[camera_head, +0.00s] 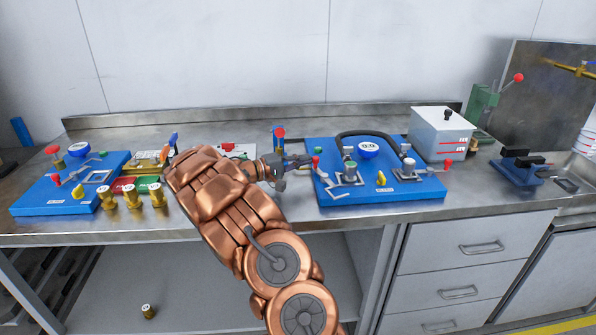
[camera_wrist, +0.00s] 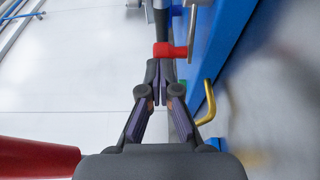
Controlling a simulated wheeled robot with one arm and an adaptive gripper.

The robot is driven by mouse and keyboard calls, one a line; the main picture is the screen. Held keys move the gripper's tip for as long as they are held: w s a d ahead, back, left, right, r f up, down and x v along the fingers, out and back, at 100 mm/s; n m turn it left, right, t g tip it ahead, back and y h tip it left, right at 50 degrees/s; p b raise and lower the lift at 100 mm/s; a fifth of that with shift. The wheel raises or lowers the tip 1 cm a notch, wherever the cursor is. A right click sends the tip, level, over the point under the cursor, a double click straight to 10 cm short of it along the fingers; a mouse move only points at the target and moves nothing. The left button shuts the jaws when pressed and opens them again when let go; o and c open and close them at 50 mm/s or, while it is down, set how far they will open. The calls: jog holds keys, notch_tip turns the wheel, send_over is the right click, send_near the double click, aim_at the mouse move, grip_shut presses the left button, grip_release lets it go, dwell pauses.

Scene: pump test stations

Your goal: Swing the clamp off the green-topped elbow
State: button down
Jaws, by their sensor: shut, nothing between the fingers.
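The green-topped elbow (camera_head: 349,166) stands upright on the left part of the right-hand blue pump station (camera_head: 390,192). A grey clamp (camera_head: 331,184) with a red-tipped handle (camera_head: 316,162) sits at its left; at this size I cannot tell how the clamp meets the elbow. My gripper (camera_head: 306,160) reaches in from the left, its tips close to the red tip. In the wrist view my gripper (camera_wrist: 160,72) is shut and empty, its tips just below the red handle (camera_wrist: 170,50). I cannot tell whether they touch it.
A second elbow (camera_head: 408,166), a blue gauge (camera_head: 368,149), a black hose (camera_head: 372,134) and a yellow lever (camera_head: 381,178) are on the same station. A white box (camera_head: 440,133) stands behind right. Another blue station (camera_head: 68,190) and several brass fittings (camera_head: 131,196) are at left.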

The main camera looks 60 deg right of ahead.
dwell(0.3)
jog(key=v, duration=1.2)
jog(key=s+a+r+t+y+p, duration=0.1)
jog(key=s+a+r+y+p, duration=0.2)
jog(key=s+a, duration=0.35)
jog(key=s+a+r+y+p, duration=0.1)
jog(key=s+a+r+y, duration=0.2)
jog(key=s+a+r, duration=0.4)
jog(key=s+a+f+n+t+y+p, duration=0.1)
jog(key=s+a+n+t+y+p, duration=0.1)
jog(key=s+a, duration=0.6)
jog(key=s+a+f+n+t+y+p, duration=0.2)
jog(key=s+a+y, duration=0.5)
jog(key=a, duration=1.2)
jog(key=shift+s+a+n+t+y+p, duration=0.35)
jog(key=shift+s+n+t+p, duration=0.25)
jog(key=shift+n+t, duration=0.45)
jog(key=shift+d+f, duration=0.1)
jog(key=shift+f, duration=0.05)
